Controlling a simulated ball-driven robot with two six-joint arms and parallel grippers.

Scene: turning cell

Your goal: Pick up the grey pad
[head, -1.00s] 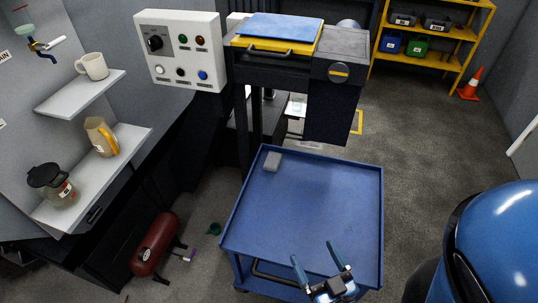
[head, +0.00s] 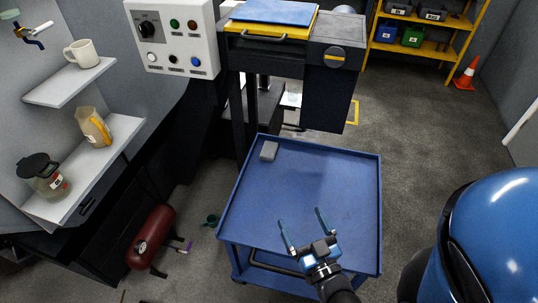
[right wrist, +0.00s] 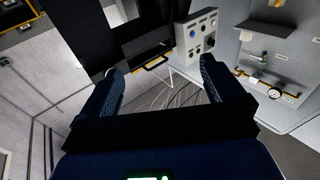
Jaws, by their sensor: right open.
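The grey pad (head: 269,151) is a small block lying flat on the blue cart top (head: 330,190), near its far left corner in the head view. My right gripper (head: 302,222) is open and empty above the near part of the cart, with its blue fingers spread and pointing away. It is well apart from the pad, to its near right. In the right wrist view the open fingers (right wrist: 160,82) frame empty space, with the machine and control panel beyond; the pad does not show there. My left gripper is not in view.
The cart has a raised rim. A dark machine (head: 335,85) with a blue and yellow top stands behind it, a control panel (head: 172,38) at its left. A red cylinder (head: 152,238) lies on the floor left. The middle of the cart is clear.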

